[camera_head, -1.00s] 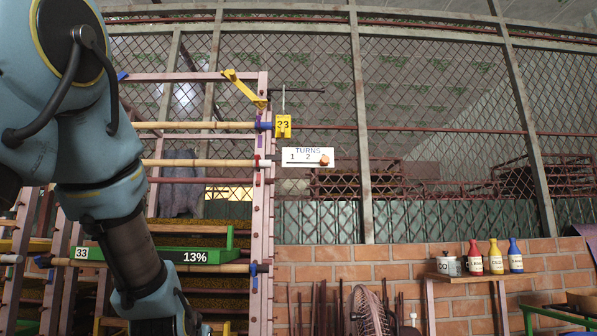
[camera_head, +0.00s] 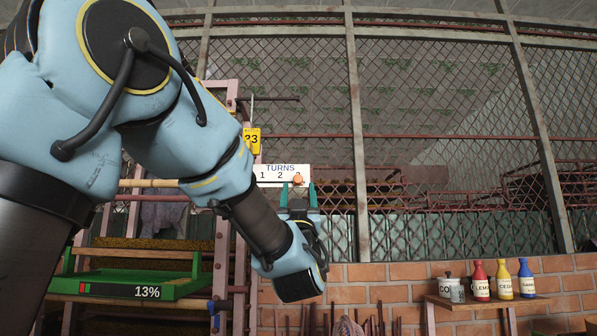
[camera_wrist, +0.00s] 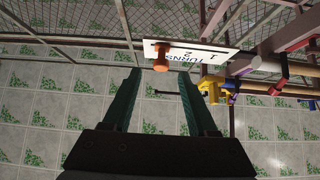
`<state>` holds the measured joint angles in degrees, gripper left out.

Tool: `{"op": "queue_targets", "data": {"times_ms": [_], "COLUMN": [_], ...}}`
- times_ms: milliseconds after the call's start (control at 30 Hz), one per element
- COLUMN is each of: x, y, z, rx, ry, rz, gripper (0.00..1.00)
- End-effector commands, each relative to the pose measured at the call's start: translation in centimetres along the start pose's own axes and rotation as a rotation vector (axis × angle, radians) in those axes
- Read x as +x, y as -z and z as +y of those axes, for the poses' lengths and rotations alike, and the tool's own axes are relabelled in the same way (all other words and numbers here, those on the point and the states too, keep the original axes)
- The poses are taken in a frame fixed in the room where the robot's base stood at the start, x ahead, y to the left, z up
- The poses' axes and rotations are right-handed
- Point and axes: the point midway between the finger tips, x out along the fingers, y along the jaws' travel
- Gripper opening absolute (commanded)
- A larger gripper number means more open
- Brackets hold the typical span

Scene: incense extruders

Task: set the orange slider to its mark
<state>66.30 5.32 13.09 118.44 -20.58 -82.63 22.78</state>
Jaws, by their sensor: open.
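The orange slider (camera_head: 298,179) is a small knob at the right end of the white TURNS board (camera_head: 268,168), by the 3. In the wrist view the slider (camera_wrist: 161,57) shows as an orange knob on the edge of the board (camera_wrist: 190,52), ahead of my fingers. My gripper (camera_head: 298,190) is open, its two green fingers pointing up on either side of the slider in the head view. In the wrist view, my gripper (camera_wrist: 160,88) has a clear gap between its fingers, with the slider beyond the tips. I cannot tell whether they touch it.
A yellow 23 tag (camera_head: 252,140) hangs from the rack just above the board. A green tray (camera_head: 140,284) reading 13% stands lower left. Bottles and a tin (camera_head: 452,289) stand on a shelf (camera_head: 490,304) at right. The mesh wall (camera_head: 440,120) lies behind.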

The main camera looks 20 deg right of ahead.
Motion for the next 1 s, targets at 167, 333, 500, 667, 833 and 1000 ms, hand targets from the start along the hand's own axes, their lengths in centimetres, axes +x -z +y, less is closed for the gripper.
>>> {"op": "queue_targets", "data": {"times_ms": [167, 333, 500, 667, 833, 1000], "x": [3.5, 5.1, 5.6, 5.6, 5.6, 5.6], "y": [0.3, 0.1, -0.1, -0.1, -0.1, -0.1], "z": [0.0, 0.0, -0.1, -0.1, -0.1, -0.1], "rx": [0.002, 0.002, 0.001, 0.001, 0.001, 0.001], "ry": [0.001, 0.000, 0.000, 0.000, 0.000, 0.000], "rz": [-0.001, -0.003, -0.002, -0.002, -0.003, -0.003], "gripper": [0.58, 0.58, 0.58, 0.58, 0.46, 0.27]}}
